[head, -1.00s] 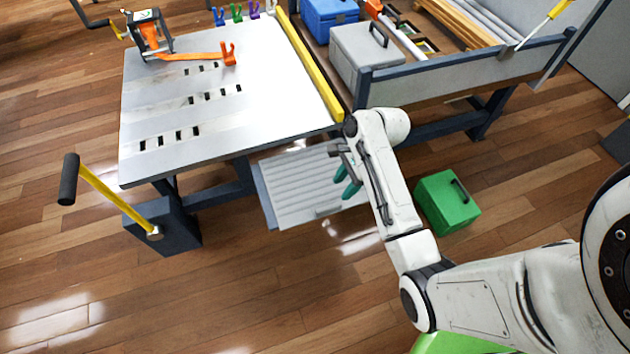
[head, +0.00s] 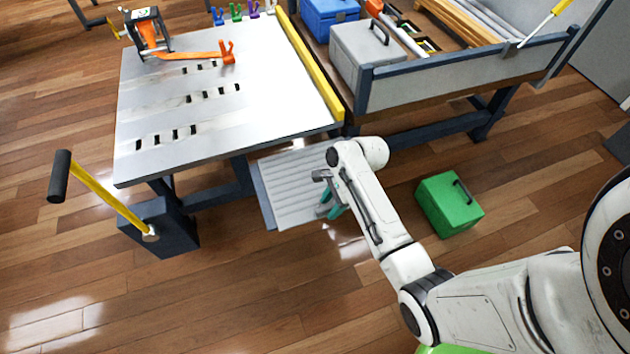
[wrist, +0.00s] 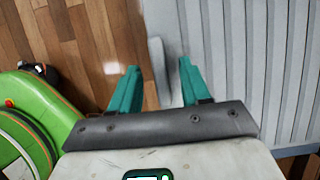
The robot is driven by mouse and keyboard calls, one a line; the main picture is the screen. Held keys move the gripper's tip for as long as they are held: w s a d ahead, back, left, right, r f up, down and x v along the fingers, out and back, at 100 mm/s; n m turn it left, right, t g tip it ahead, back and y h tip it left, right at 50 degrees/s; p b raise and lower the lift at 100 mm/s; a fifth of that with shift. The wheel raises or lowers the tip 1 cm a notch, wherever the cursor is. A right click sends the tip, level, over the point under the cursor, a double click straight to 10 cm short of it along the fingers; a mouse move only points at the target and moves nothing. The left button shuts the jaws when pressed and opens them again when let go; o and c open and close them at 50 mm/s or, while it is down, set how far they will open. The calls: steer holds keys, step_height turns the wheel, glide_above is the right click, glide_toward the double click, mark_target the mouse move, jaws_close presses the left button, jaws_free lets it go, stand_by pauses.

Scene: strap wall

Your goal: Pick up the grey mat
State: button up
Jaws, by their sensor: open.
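The grey mat (head: 285,185) is a light grey ribbed panel low down, partly beneath the near right edge of the white-topped table. In the wrist view the mat (wrist: 228,60) fills the right side, with a raised grey tab (wrist: 157,65) near its edge. My gripper (head: 330,208) is at the mat's right front edge in the head view, and my arm hides part of the mat. In the wrist view my gripper (wrist: 158,72) is open, its teal fingers either side of the tab. I cannot tell whether they touch it.
The white table (head: 225,115) stands above the mat's far part. A dark block with a yellow lever (head: 105,190) stands at the left. A green box (head: 448,204) sits on the floor to the right. The wooden floor in front is clear.

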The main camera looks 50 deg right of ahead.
steer(key=shift+c, duration=0.3)
jaws_close()
stand_by(0.3)
